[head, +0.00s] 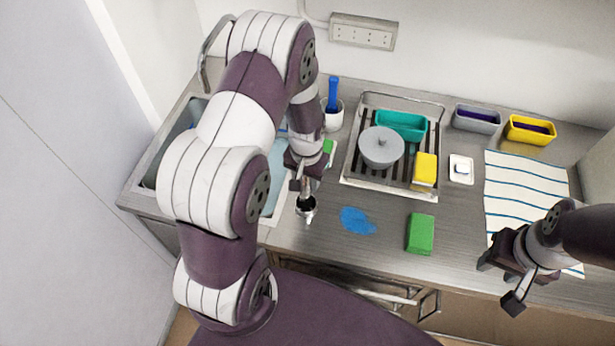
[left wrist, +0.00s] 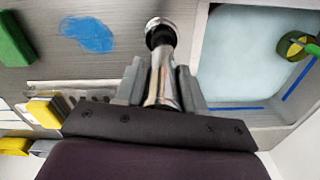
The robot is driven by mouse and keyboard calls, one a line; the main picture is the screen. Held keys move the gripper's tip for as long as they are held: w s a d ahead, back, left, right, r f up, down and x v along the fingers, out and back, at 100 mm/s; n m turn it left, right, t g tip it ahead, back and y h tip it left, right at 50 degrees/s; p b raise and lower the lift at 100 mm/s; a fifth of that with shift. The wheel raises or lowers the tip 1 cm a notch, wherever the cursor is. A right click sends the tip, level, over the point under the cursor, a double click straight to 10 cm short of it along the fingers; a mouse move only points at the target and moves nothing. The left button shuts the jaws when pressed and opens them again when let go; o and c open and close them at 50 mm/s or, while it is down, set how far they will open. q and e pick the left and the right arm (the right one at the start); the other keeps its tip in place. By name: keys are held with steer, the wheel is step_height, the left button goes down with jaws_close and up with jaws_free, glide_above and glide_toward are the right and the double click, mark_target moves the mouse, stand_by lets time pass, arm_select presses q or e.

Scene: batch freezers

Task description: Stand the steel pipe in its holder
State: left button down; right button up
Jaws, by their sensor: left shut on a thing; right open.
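My left gripper (head: 302,184) is shut on the steel pipe (left wrist: 162,80), a shiny tube that runs out between its fingers in the left wrist view. In the head view a short stretch of the pipe (head: 305,188) shows below the gripper, roughly upright. At its lower end is a small steel piece with a dark opening (head: 306,207), seemingly the holder, on the counter right of the sink; it also shows in the left wrist view (left wrist: 160,26). I cannot tell whether the pipe is inside it or just above. My right gripper (head: 499,281) is open and empty over the counter's front right.
The sink (head: 275,185) lies left of the pipe. A blue spill (head: 357,221) and a green sponge (head: 420,234) lie to the right. A drying rack (head: 347,180) with a grey pot (head: 381,147) stands behind. A striped towel (head: 525,180) lies at right.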

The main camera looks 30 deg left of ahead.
arm_select(q)
steer(key=shift+s+d+f, duration=0.1)
steer(key=shift+s+f, duration=0.3)
steer(key=shift+s, duration=0.1)
steer(key=shift+d, duration=0.15)
stand_by(0.3)
steer(key=shift+w+r+p, duration=0.1)
steer(key=shift+p, duration=0.2)
steer(key=shift+w+r+p, duration=0.35)
steer(key=shift+r+p, duration=0.15)
steer(key=shift+p, duration=0.05)
steer(key=shift+r, duration=0.4)
